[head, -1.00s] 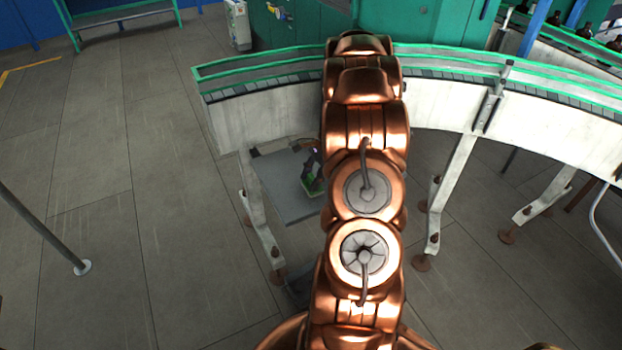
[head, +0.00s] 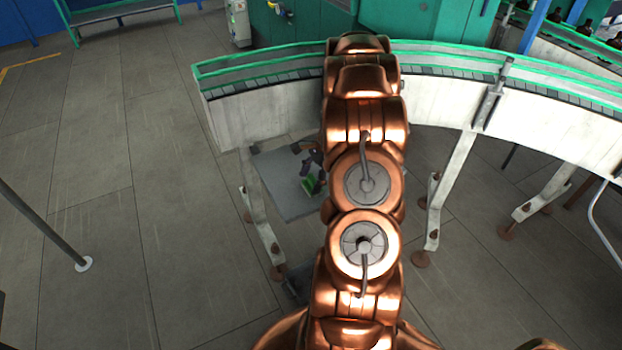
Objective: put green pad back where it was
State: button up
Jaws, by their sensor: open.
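A small green pad (head: 308,185) shows just left of my copper arm, over a flat grey surface (head: 283,206) under the curved conveyor. My arm hides part of what lies to its right. My gripper (head: 309,164) is dark and only partly visible, with its parts right by the pad's far edge. It is open. I cannot tell whether it touches the pad, or whether the pad lies flat on the surface.
The curved conveyor (head: 263,118) with green rails runs behind and above the grey surface. Its pale support legs (head: 452,185) stand on both sides. A grey pole (head: 40,225) stands at the left. The floor at the left is mostly clear.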

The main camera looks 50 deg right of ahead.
jog(key=b+v, duration=0.3)
jog(key=v, duration=0.9)
jog(key=shift+b, duration=0.35)
jog(key=s+a+r+n+g+h, duration=0.1)
jog(key=s+a+r+n, duration=0.15)
jog(key=a, duration=0.55)
jog(key=s+a+r+n+g, duration=0.15)
jog(key=a+n, duration=0.25)
jog(key=a, duration=0.4)
jog(key=s+a+r+n+h, duration=0.1)
jog(key=a+r+n, duration=0.25)
jog(key=a, duration=0.55)
jog(key=s+a+n+h, duration=0.1)
jog(key=s+a+n, duration=0.5)
jog(key=s, duration=0.2)
jog(key=s+a+f+n+h, duration=0.1)
jog(key=s+a+n, duration=0.4)
jog(key=s, duration=0.4)
jog(key=shift+s+a+f+n+g, duration=0.2)
jog(key=shift+a+n+g, duration=0.15)
jog(key=shift+a+n, duration=0.05)
